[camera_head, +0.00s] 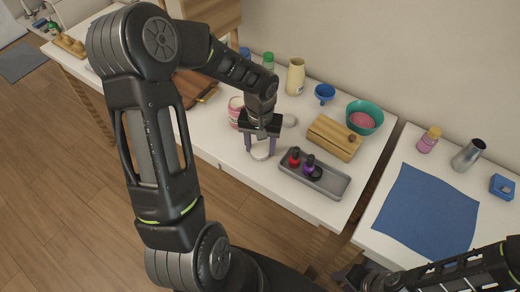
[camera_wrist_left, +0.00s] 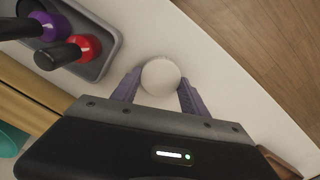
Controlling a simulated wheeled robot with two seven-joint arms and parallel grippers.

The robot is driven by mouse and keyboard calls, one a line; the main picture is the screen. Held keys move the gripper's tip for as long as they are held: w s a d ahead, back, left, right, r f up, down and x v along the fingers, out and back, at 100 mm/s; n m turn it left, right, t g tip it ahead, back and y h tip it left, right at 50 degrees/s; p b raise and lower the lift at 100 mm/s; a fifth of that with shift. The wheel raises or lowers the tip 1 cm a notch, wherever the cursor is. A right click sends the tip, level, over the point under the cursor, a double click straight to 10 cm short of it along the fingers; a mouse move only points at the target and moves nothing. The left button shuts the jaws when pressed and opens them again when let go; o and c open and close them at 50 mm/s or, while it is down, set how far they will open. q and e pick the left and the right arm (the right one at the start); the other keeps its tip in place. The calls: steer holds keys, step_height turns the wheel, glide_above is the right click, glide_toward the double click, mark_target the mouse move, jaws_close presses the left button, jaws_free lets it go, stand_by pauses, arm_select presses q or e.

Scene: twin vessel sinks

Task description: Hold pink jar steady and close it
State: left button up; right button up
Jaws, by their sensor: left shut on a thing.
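My left gripper (camera_head: 260,152) reaches down over the white table. Its purple fingers are shut on a round white lid-like thing (camera_head: 261,148), one finger on each side. In the left wrist view the white disc (camera_wrist_left: 160,76) shows between the fingertips. A pink-and-white striped jar-like thing (camera_head: 235,108) stands behind my left gripper, partly hidden by it. A small pale round piece (camera_head: 290,120) lies right of the gripper. My right arm comes in at the lower right; the dark end of its gripper (camera_head: 349,278) shows only in part, with its fingers unclear.
A grey tray (camera_head: 330,187) with a red and a purple bottle is close right of my left gripper. A wooden box (camera_head: 335,138), a teal bowl (camera_head: 378,112) and a cream jug (camera_head: 295,76) stand behind. A blue cloth (camera_head: 428,215) covers much of the right table.

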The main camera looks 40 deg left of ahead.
mark_target(261, 149)
arm_select(q)
steer(key=c, duration=0.7)
steer(key=shift+c, duration=0.2)
step_height(261, 149, up, 10)
steer(key=shift+b, duration=0.4)
stand_by(0.3)
